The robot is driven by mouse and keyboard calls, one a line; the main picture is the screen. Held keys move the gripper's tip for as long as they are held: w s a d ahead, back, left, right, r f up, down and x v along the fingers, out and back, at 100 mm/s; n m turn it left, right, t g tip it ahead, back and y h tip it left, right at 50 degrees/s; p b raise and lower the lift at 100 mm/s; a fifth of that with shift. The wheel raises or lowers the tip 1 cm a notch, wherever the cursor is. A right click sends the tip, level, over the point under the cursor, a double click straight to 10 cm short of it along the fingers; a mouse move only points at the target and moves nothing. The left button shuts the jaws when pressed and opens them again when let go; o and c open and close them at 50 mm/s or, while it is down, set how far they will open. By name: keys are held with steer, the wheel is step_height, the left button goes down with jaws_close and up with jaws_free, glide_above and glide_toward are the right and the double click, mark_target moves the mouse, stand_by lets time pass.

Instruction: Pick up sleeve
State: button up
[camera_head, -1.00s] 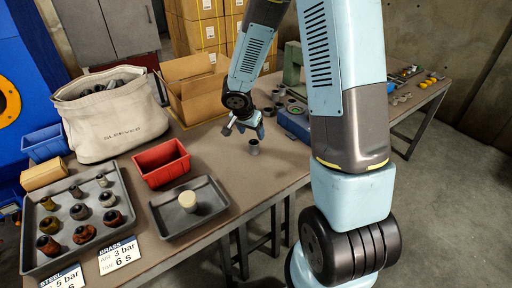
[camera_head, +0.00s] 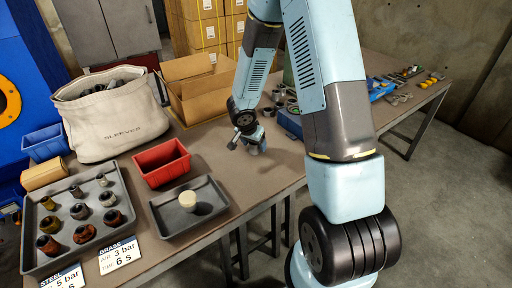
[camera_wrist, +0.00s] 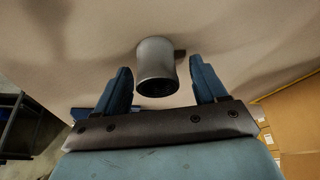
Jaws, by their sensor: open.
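A grey metal sleeve (camera_wrist: 156,66) stands on the brown table in the wrist view, its dark open end showing. My gripper (camera_wrist: 162,80) is open, with one blue finger on each side of the sleeve. There are gaps between the sleeve and both fingers, and nothing is clamped. In the head view my gripper (camera_head: 256,144) is low over the middle of the table. There it hides most or all of the sleeve.
To the left are a red bin (camera_head: 160,163), a grey tray (camera_head: 178,227) with a cream-topped part, a tray of several sleeves (camera_head: 38,262), and a canvas bag (camera_head: 112,130). An open cardboard box (camera_head: 172,72) stands behind. Metal parts lie behind my gripper. The table right of the red bin is clear.

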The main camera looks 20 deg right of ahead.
steer(key=shift+c, duration=0.5)
steer(key=c, duration=1.1)
steer(key=shift+c, duration=0.2)
